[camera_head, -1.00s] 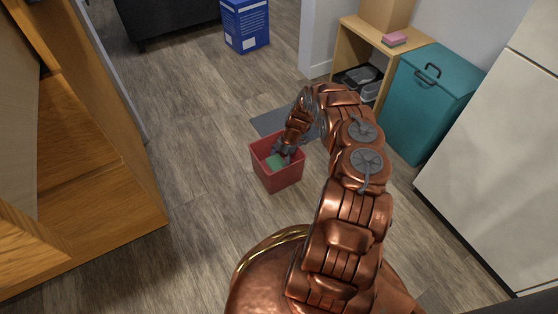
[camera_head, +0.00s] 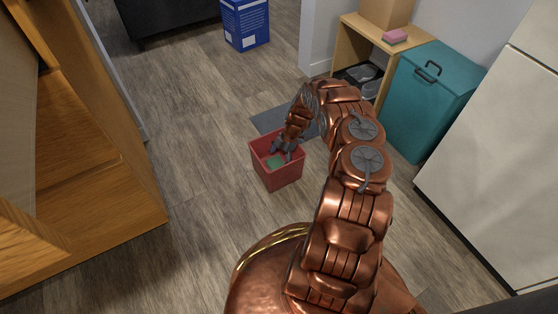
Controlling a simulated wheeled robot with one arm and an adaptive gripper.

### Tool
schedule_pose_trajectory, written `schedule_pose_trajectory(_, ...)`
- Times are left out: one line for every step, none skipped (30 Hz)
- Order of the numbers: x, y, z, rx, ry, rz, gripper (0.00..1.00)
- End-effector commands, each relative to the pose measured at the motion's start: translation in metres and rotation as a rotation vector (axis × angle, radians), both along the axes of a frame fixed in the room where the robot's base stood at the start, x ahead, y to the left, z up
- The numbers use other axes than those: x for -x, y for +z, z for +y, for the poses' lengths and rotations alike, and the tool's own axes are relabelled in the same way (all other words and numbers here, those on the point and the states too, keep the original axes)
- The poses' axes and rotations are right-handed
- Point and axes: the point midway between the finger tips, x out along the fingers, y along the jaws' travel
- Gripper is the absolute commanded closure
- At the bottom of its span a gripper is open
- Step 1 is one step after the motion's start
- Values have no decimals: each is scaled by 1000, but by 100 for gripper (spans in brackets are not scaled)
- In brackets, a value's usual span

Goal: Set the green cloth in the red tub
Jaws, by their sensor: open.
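The red tub (camera_head: 279,180) stands on the wood floor in the middle of the head view. The green cloth (camera_head: 275,162) lies inside the tub, low down, with part of it hidden by the tub walls and my gripper. My gripper (camera_head: 284,152) is over the tub, pointing down at its opening, with its fingers spread open around the rim's height. The cloth shows below the fingers. The small size leaves any contact between fingers and cloth unclear.
A grey mat (camera_head: 268,122) lies behind the tub. A teal bin (camera_head: 430,100) and a wooden shelf (camera_head: 375,38) with a pink sponge (camera_head: 395,36) stand at the right. A blue box (camera_head: 246,25) is at the back. A wooden cabinet (camera_head: 80,150) stands left. Floor left of the tub is free.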

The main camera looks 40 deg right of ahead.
Motion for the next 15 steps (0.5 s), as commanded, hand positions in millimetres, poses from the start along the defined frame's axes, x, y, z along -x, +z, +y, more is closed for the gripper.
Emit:
schedule_pose_trajectory(0, 2, -1, 2, 0, -1, 0)
schedule_pose_trajectory(0, 11, -3, 2, -2, -1, 0)
schedule_pose_trajectory(0, 20, -6, 2, -2, -1, 0)
schedule_pose_trajectory(0, 26, -9, 2, -2, -2, 0)
schedule_pose_trajectory(0, 31, -11, 3, -2, -2, 0)
schedule_pose_trajectory(0, 38, -14, 3, -2, -2, 0)
schedule_pose_trajectory(0, 44, -16, 3, -1, -3, 0)
schedule_pose_trajectory(0, 49, -19, 3, -2, -3, 0)
schedule_pose_trajectory(1, 56, -22, 3, -2, -3, 0)
schedule_pose_trajectory(1, 62, -24, 3, -2, -3, 0)
schedule_pose_trajectory(1, 67, -26, 3, -2, -3, 0)
schedule_pose_trajectory(2, 75, -30, 2, -1, -3, 0)
schedule_pose_trajectory(2, 80, -32, 2, -1, -3, 0)
schedule_pose_trajectory(2, 86, -34, 2, -1, -3, 0)
schedule_pose_trajectory(2, 93, -37, 2, -1, -3, 0)
